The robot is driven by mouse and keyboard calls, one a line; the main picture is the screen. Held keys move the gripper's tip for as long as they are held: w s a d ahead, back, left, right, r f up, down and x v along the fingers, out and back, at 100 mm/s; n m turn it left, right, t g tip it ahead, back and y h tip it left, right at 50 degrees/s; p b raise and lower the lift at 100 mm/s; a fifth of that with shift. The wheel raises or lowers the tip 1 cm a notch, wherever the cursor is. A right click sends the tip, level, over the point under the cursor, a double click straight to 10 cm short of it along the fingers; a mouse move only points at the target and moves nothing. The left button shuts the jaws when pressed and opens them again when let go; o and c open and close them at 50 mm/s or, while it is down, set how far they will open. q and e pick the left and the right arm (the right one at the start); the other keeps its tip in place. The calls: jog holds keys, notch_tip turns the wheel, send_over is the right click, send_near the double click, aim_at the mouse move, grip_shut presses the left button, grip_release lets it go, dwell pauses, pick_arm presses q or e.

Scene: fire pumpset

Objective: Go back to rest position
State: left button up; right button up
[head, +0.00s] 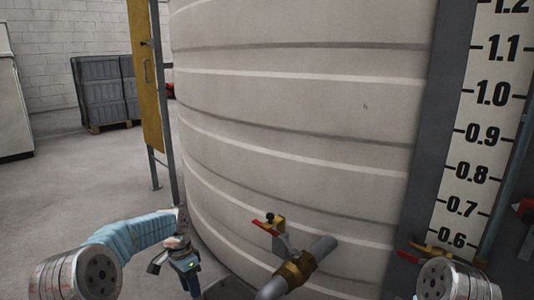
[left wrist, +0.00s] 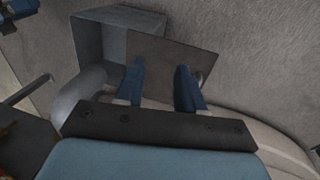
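My left arm comes in from the left in the head view, and its blue gripper (head: 190,284) hangs down in front of the tank's lower left side. In the left wrist view, the two blue fingers of the left gripper (left wrist: 160,68) stand apart with a gap between them. I see nothing clearly held in the gap. A grey box with a flat brownish plate (left wrist: 172,50) lies behind the fingertips; I cannot tell whether they touch it. Only a round joint of my right arm shows at the lower right of the head view; the right gripper is not visible.
A large ribbed white tank (head: 300,110) fills the middle. A pipe with a brass valve (head: 292,270) and red handle (head: 268,228) sticks out low in front. A level scale (head: 485,120) stands at right, a yellow panel (head: 145,80) at left. Grey floor (head: 60,185) is open at left.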

pick_arm(q)
jog(key=s+d+f+n+h+p, duration=0.1)
jog(key=s+d+f+n+p, duration=0.2)
jog(key=f, duration=0.4)
jog(key=s+d+f+n+h, duration=0.1)
jog(key=s+d+f, duration=0.3)
jog(key=s+f, duration=0.25)
jog(key=s+d+f+n+t+p, duration=0.1)
jog(key=s+f+n, duration=0.1)
jog(key=s, duration=0.7)
jog(key=s+d+f+n+t+p, duration=0.1)
jog(key=s+n, duration=0.3)
jog(key=s, duration=0.6)
jog(key=shift+s+d+f+n+h+p, duration=0.3)
jog(key=shift+d+f+p, duration=0.1)
jog(key=shift+d+p, duration=0.25)
jog(key=shift+w, duration=0.1)
